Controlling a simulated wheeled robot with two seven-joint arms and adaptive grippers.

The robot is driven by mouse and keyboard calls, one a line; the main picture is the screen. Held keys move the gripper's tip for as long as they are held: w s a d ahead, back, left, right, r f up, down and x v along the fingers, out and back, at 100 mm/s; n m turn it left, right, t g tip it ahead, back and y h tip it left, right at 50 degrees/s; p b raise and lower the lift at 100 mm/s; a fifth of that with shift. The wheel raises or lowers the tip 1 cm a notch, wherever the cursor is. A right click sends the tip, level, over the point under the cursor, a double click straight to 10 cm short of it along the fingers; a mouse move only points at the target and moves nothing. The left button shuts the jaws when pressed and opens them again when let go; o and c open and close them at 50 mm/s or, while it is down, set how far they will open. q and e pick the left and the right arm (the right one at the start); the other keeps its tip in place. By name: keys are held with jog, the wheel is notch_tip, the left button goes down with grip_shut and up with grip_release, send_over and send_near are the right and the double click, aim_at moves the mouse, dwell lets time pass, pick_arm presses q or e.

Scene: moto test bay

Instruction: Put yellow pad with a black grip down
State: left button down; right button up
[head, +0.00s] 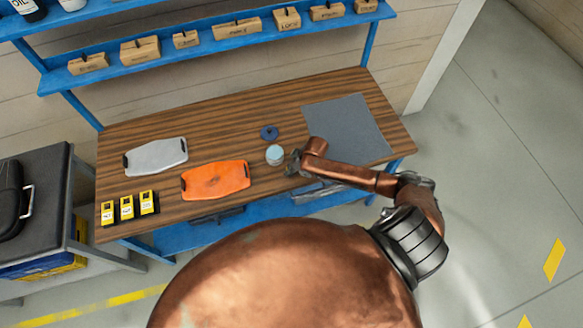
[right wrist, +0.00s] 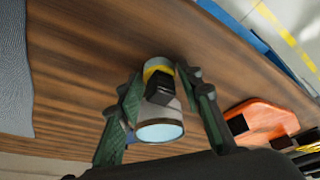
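The yellow pad with a black grip shows in the right wrist view, its yellow part (right wrist: 157,69) between the fingertips and its black block toward the camera. My right gripper (right wrist: 158,78) has its two green fingers on either side of it and appears shut on it. A grey-white can with a light blue top (right wrist: 160,132) overlaps it in that view; I cannot tell whether they touch. In the head view the can (head: 275,155) stands just left of my right gripper (head: 293,161), where the yellow pad cannot be made out. My left gripper is not in view.
A blue disc with a dark knob (head: 269,132) lies behind the can. An orange board (head: 215,180), a grey board (head: 156,155) and several yellow-black boxes (head: 127,207) lie left on the wooden bench (head: 240,122). A grey mat (head: 347,125) lies right, bare.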

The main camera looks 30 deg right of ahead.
jog(key=shift+o, duration=1)
jog(key=shift+r, duration=0.1)
jog(key=v, duration=1.2)
